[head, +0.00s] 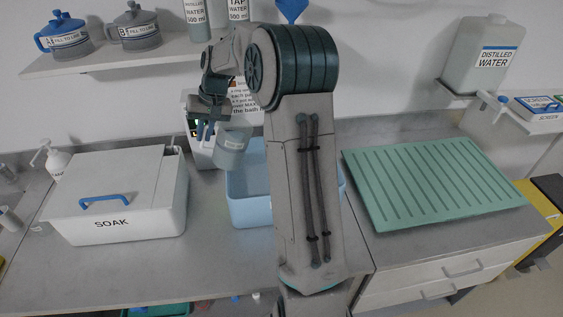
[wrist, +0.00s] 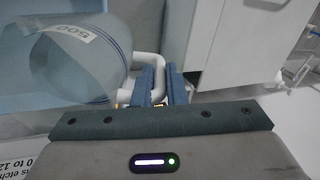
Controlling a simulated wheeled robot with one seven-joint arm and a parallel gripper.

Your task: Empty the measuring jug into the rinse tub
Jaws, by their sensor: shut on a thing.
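The measuring jug (wrist: 72,58) is a clear vessel with a white label reading 500 and a pale handle. In the wrist view my gripper (wrist: 160,88) is shut on that handle with blue fingers. In the head view the jug (head: 232,148) hangs from my gripper (head: 206,128), over or near the back left of the rinse tub. The rinse tub (head: 247,211) is a light blue open basin on the counter, partly hidden behind my arm. Its contents and the jug's contents cannot be made out.
A white box marked SOAK (head: 112,222) with a blue-handled lid stands left of the tub. A green ribbed drainer mat (head: 430,182) lies to the right. A distilled water container (head: 487,55) sits on the right shelf. A white unit with a notice (head: 198,150) stands behind the jug.

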